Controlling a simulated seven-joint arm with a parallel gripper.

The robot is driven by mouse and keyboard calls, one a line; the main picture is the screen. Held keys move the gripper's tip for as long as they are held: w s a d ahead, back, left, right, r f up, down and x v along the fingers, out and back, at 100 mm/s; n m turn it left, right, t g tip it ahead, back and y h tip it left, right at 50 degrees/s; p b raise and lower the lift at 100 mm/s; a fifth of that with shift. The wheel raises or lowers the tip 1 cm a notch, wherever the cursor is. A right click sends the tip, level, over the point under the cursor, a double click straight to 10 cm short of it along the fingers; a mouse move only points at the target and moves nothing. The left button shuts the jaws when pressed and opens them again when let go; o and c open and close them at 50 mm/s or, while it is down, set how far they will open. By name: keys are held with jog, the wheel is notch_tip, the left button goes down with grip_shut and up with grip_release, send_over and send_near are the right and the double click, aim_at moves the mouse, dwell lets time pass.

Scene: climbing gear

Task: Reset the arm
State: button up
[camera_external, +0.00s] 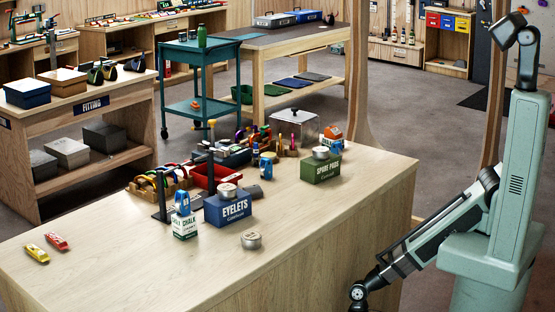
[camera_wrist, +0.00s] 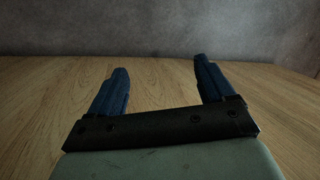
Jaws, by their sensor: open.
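My gripper (camera_wrist: 160,82) shows in the wrist view with its two blue fingers wide apart and nothing between them. It faces over a bare wooden surface towards a grey wall or floor. In the outside view my green arm stands at the right, with its lower links reaching down to the front right edge of the wooden table (camera_external: 330,235). The gripper itself cannot be made out in that view.
On the table stand a blue EYELETS box (camera_external: 228,209), a green SPARE PADS box (camera_external: 321,168), a chalk carton (camera_external: 185,226), a small tin (camera_external: 251,240) and a red bin (camera_external: 208,177). Yellow (camera_external: 37,253) and red (camera_external: 57,241) items lie at the left. The front right tabletop is clear.

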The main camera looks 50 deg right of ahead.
jog(key=s+d+m+g+h, duration=0.1)
jog(key=s+d, duration=0.2)
jog(key=d, duration=0.6)
jog(key=s+d+m+g+h, duration=0.1)
jog(key=s+d, duration=0.3)
jog(key=d, duration=0.6)
jog(key=s+d+m+g, duration=0.1)
jog(key=s+d+g, duration=0.1)
jog(key=d, duration=0.8)
jog(key=shift+s+r+m+h, duration=0.3)
jog(key=shift+s+h, duration=0.1)
jog(key=shift+s, duration=0.4)
